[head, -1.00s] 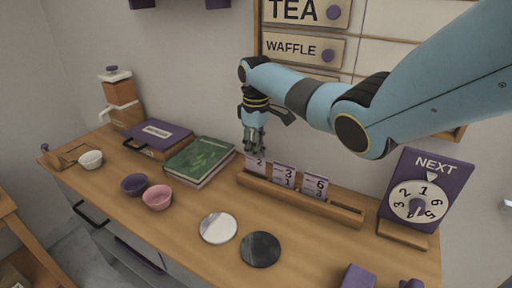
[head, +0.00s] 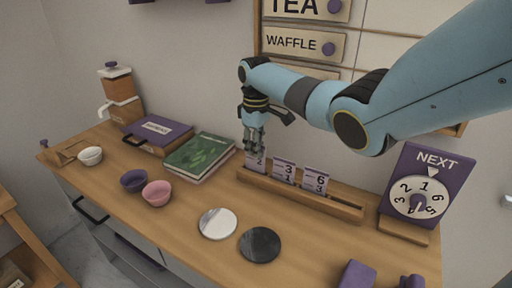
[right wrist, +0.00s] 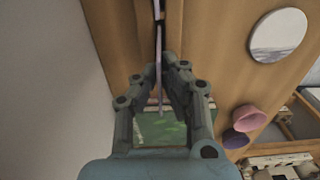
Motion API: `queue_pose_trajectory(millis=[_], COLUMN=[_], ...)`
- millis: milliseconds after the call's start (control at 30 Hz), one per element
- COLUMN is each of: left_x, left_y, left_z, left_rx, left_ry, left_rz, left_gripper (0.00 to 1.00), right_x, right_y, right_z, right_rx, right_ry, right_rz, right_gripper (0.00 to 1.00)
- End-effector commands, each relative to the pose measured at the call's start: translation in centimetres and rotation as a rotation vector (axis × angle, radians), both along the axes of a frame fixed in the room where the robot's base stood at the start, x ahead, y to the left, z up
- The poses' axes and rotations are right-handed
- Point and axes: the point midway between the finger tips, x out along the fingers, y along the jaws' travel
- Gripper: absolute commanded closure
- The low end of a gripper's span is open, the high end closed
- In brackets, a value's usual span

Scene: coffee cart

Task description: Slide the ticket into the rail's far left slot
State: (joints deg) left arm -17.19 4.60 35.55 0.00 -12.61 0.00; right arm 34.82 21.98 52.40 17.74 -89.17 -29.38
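A pale ticket marked 2 (head: 254,161) stands upright at the left end of the wooden rail (head: 340,208). Its lower edge is hidden behind the rail's front, so its depth in the slot cannot be seen. My right gripper (head: 256,151) points down at the ticket's top. In the right wrist view, the ticket appears edge-on as a thin purple-grey strip (right wrist: 158,62) between the fingers of my right gripper (right wrist: 157,68). Gaps show between fingers and ticket. My left gripper is out of view.
Two tickets, one topped 3 (head: 284,168) and one topped 6 (head: 316,180), stand in the rail to the right. A green book (head: 200,155) lies close to the rail's left end. A purple NEXT dial (head: 425,190) stands right. Two round discs lie in front.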

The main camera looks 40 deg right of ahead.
Motion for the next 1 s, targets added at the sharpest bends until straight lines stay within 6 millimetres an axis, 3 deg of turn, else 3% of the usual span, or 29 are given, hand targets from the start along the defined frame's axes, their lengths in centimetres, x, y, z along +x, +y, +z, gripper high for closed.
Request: queue_pose_trajectory(millis=[1000], left_x=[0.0], left_y=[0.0], left_z=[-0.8], left_rx=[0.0], left_ry=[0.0], left_rz=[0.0], left_gripper=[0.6], right_x=[0.0], right_y=[0.0], right_z=[-1.6], right_rx=[0.0], right_ry=[0.0], right_rz=[0.0], right_gripper=[1.0])
